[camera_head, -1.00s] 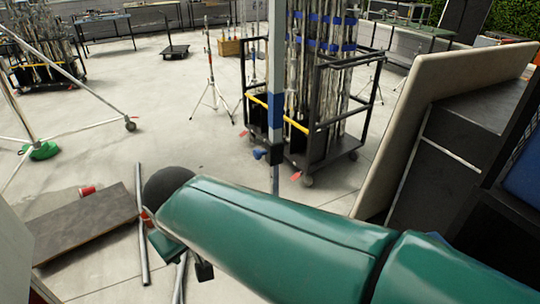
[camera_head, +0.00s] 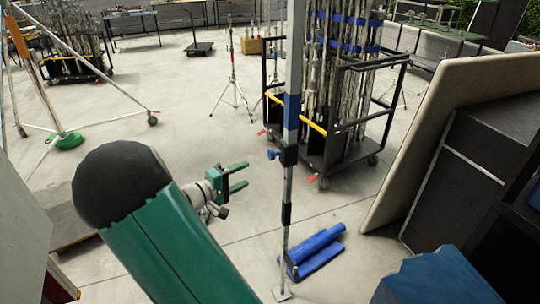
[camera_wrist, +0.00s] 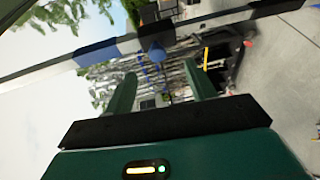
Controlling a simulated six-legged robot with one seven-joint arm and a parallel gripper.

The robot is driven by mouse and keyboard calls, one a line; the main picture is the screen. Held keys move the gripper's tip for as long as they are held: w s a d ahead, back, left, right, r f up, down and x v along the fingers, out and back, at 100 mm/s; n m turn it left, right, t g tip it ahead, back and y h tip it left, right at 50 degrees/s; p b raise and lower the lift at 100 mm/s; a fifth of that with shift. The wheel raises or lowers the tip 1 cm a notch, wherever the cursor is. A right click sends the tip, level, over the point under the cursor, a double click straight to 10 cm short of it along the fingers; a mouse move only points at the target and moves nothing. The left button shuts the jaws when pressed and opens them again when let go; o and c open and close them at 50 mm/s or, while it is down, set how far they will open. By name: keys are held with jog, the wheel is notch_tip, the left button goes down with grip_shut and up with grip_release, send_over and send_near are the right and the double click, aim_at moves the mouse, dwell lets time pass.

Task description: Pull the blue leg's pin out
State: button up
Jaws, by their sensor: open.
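The blue leg (camera_head: 287,205) is a grey upright pole with a blue band, standing on a small foot plate. Its pin (camera_head: 272,154) has a blue knob that sticks out to the left of a black collar. In the wrist view the leg lies sideways across the top, with the pin's blue knob (camera_wrist: 156,53) in its collar. My gripper (camera_head: 247,175) is open and empty, left of the leg and a little below the pin in the head view. Its green fingers point toward the leg. In the wrist view the knob shows just beyond the gap between the fingertips (camera_wrist: 158,74).
A black cart (camera_head: 345,140) loaded with poles stands behind the leg. Blue rolled pieces (camera_head: 316,252) lie on the floor by its foot. A padded board (camera_head: 440,130) leans against dark cases at the right. A tripod (camera_head: 233,80) stands farther back. Floor between is open.

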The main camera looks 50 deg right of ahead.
aim_at(269, 156)
jog(key=shift+n+t+h, duration=0.3)
jog(key=shift+h, duration=0.3)
jog(key=d, duration=1.4)
jog(key=shift+s+d, duration=0.25)
jog(key=shift+s, duration=0.05)
